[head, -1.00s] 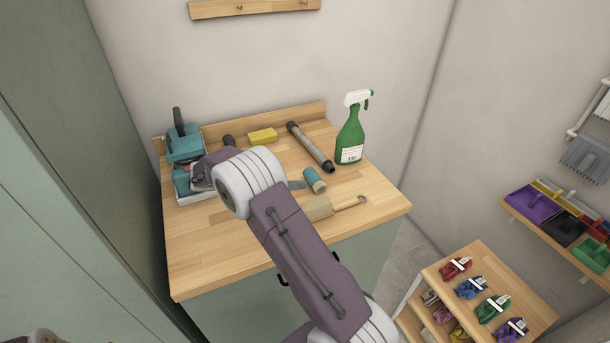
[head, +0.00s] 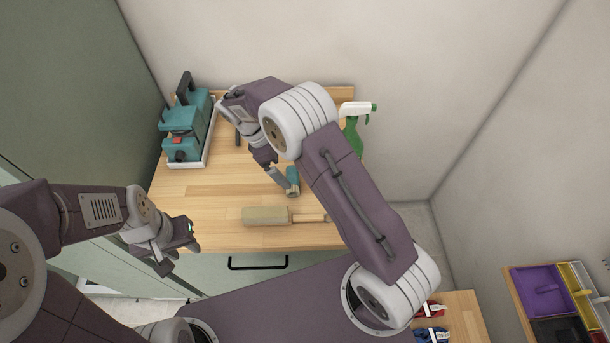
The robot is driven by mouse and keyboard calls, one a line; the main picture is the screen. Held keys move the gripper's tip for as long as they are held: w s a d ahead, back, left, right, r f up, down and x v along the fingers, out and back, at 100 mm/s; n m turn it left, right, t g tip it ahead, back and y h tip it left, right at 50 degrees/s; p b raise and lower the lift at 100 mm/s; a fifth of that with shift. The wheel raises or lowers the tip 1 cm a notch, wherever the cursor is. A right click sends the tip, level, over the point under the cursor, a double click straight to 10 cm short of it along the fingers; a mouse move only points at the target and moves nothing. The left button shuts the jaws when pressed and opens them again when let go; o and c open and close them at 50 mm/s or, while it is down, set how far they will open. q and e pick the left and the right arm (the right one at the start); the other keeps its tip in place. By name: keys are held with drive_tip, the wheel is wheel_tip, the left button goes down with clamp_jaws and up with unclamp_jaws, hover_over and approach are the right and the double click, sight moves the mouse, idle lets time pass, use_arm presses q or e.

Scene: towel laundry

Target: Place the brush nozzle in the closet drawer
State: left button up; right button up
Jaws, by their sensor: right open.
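A short teal cylindrical piece with a grey end (head: 292,182), which looks like the brush nozzle, lies on the wooden worktop (head: 205,225) in the head view. My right gripper (head: 274,168) is open, just beside and above its grey end. I cannot tell whether they touch. My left gripper (head: 180,250) hangs in front of the worktop's left front edge, away from the piece; its jaws are unclear. A green front with a black bar handle (head: 258,264) sits shut below the worktop. The tall green closet (head: 70,90) stands at the left; no open drawer shows in it.
A teal machine (head: 187,125) stands at the left back on a white tray. A green spray bottle (head: 354,130) is partly behind my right arm. A shelf with coloured bins (head: 540,290) is at the right.

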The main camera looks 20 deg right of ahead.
sight(296, 178)
drive_tip(key=x, duration=0.3)
drive_tip(key=shift+a+f+p, duration=0.15)
drive_tip(key=shift+a+p, duration=0.05)
drive_tip(key=shift+p, duration=0.2)
drive_tip(key=shift+d+f, duration=0.2)
drive_tip(key=shift+d, duration=0.15)
drive_tip(key=shift+d+f, duration=0.15)
drive_tip(key=shift+d, duration=0.1)
drive_tip(key=p+x, duration=0.1)
drive_tip(key=x, duration=0.3)
drive_tip(key=shift+a+p, duration=0.15)
drive_tip(key=shift+p, duration=0.15)
drive_tip(key=shift+f, duration=0.3)
drive_tip(key=shift+w+d, duration=0.1)
drive_tip(key=shift+d, duration=0.15)
drive_tip(key=shift+a, duration=0.1)
drive_tip(key=c, duration=1.3)
drive_tip(key=shift+r, duration=0.1)
